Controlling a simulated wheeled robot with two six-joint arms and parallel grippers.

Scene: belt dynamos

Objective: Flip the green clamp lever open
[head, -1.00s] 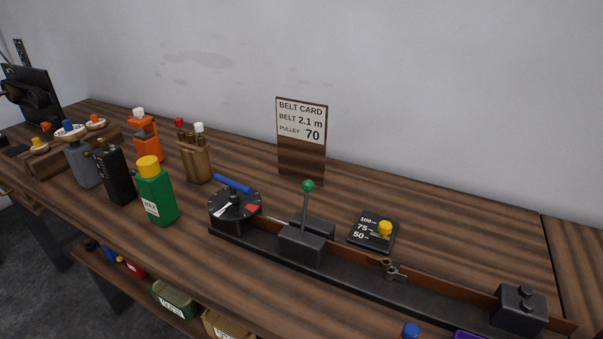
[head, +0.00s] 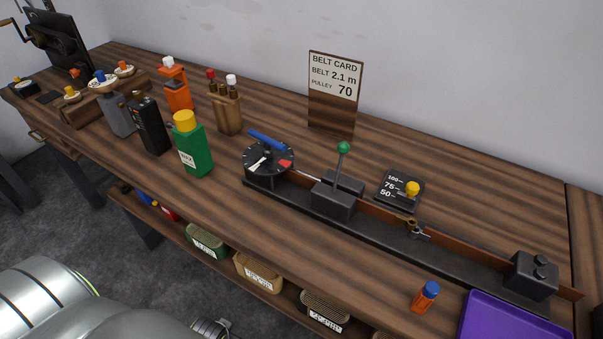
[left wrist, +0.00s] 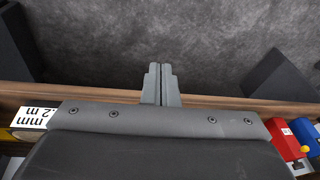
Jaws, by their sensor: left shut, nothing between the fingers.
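The green clamp lever (head: 342,163) is a thin grey rod with a green ball on top. In the head view it stands upright on a black clamp block (head: 333,200) at the middle of a long black rail (head: 430,247). My left gripper (left wrist: 162,68) shows in the left wrist view, with its two fingers together and empty. It hangs over the grey floor near a wooden edge, away from the lever. My right gripper is not in view.
A dial (head: 268,158) with a blue handle sits at the rail's left end. A green bottle (head: 195,150) stands left of it. The belt card (head: 335,80) stands behind.

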